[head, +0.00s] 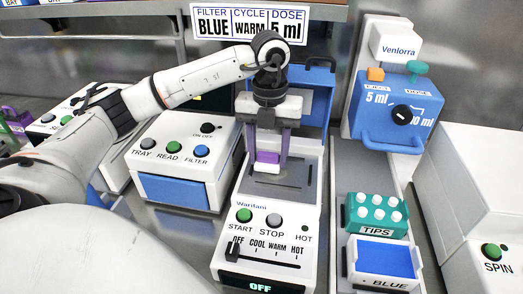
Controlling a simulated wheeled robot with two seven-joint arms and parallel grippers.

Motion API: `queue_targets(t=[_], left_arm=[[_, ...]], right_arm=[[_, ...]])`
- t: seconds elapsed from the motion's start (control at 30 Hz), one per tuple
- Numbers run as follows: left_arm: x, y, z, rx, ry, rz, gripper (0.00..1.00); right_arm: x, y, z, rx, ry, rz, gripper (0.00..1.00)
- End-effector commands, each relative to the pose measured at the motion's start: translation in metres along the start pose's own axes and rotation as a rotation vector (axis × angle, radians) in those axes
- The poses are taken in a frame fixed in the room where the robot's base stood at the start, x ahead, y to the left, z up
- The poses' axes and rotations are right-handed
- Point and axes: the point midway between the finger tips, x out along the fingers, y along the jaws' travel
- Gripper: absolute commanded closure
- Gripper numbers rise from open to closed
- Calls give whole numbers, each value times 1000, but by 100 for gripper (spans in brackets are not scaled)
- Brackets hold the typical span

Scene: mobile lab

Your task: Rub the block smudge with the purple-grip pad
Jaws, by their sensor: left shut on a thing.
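My left gripper (268,150) points straight down over the white Wantani heater unit (307,215) in the middle of the head view. It is shut on the purple-grip pad (267,157), whose purple grip shows between the fingers with a pale pad below it. The pad is at or just above the grey block surface (293,178) of the unit; I cannot tell if it touches. No smudge can be made out; the gripper and pad hide part of the block. My right gripper is not in view.
The unit's blue lid (318,90) stands open behind the gripper. A white box with a blue drawer (172,190) is on the left. On the right are a teal tips rack (375,215), a blue tray (385,258), a blue dispenser (395,110) and a spin machine (485,190).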

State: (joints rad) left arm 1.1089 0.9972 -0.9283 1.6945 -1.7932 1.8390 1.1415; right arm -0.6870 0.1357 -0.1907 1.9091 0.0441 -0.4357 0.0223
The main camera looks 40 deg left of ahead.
Motion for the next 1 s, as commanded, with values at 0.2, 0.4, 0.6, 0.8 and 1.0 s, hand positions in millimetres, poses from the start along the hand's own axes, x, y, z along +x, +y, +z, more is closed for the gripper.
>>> queue_targets(t=[0.2,0.4,0.6,0.8,1.0], left_arm=[[2,-15,-2,7,6,1,72],[1,-24,-2,8,6,0,72],[0,-42,-2,9,7,0,72],[0,-51,-2,7,4,0,72],[-1,-48,-2,4,3,0,72]], right_arm=[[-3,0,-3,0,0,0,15],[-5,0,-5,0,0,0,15],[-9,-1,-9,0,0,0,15],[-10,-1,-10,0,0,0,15],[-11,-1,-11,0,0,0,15]])
